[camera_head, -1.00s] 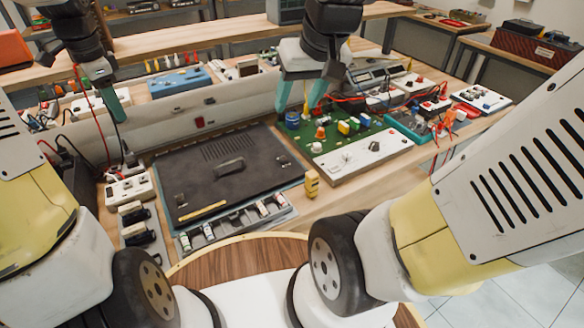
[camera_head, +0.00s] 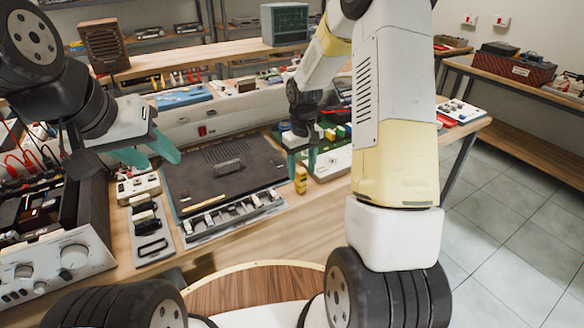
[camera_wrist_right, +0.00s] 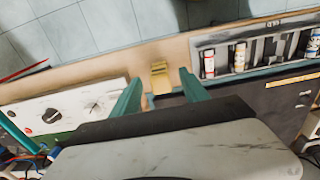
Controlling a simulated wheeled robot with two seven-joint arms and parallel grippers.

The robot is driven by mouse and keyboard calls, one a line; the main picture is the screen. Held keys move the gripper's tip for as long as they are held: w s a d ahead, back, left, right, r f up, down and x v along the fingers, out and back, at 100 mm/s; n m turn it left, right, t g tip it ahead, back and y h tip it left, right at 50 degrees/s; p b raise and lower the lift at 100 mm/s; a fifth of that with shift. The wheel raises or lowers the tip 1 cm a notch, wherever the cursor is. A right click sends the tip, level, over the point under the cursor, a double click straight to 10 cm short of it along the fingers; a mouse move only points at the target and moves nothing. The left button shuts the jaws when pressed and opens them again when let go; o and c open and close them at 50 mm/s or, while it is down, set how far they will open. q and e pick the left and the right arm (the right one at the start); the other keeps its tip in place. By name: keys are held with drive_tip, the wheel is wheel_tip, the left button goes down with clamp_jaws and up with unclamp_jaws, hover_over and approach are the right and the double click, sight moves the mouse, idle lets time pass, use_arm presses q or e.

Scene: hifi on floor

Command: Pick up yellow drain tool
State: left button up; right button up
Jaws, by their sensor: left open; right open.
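The yellow drain tool (camera_head: 301,180) is a small upright yellow piece on the wooden bench, beside the right front corner of the dark hi-fi panel. My right gripper (camera_head: 302,163) is open, with teal fingers pointing down just above and behind the tool in the head view. In the right wrist view the tool (camera_wrist_right: 160,78) appears between the two open fingertips, near the bench edge; I cannot tell whether they touch it. My left gripper (camera_head: 156,160) is open and empty, over the left part of the dark panel in the head view.
The dark hi-fi panel (camera_head: 220,165) lies flat, with a grey tray (camera_head: 235,222) of small bottles along its front. A green-and-white board (camera_head: 335,162) is right of the tool. A hi-fi unit with knobs (camera_head: 50,265) stands at left. The bench front right is clear.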

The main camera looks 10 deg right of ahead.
sight(301, 183)
drive_tip(key=f, duration=0.6)
drive_tip(key=shift+w+a+f, duration=0.1)
drive_tip(key=shift+w+f, duration=0.15)
drive_tip(key=shift+f, duration=0.05)
clamp_jaws()
